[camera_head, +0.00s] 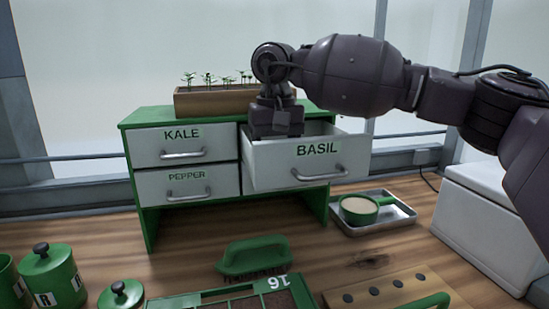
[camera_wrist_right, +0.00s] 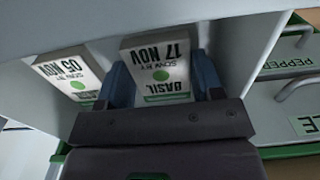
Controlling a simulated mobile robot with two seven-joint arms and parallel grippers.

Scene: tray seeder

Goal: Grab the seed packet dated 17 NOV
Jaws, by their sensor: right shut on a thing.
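The seed packet reading BASIL, SOW BY 17 NOV (camera_wrist_right: 160,68) is inside the open BASIL drawer (camera_head: 312,163), upside down in the right wrist view. My right gripper (camera_wrist_right: 163,88) reaches down into the drawer, with its blue fingers on both sides of this packet, shut on it. A second packet reading SOW BY 05 NOV (camera_wrist_right: 70,75) lies beside it, to the left in the right wrist view, outside the fingers. In the head view, my right gripper (camera_head: 276,130) hides the packets. My left gripper is not in view.
The KALE drawer (camera_head: 182,153) and PEPPER drawer (camera_head: 187,191) are shut. A seedling planter (camera_head: 215,102) stands on the cabinet. A metal tray (camera_head: 400,216) with a green-handled pan (camera_head: 358,208) stands right of the cabinet. Green canisters (camera_head: 53,278) and a seed tray (camera_head: 215,298) are in front.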

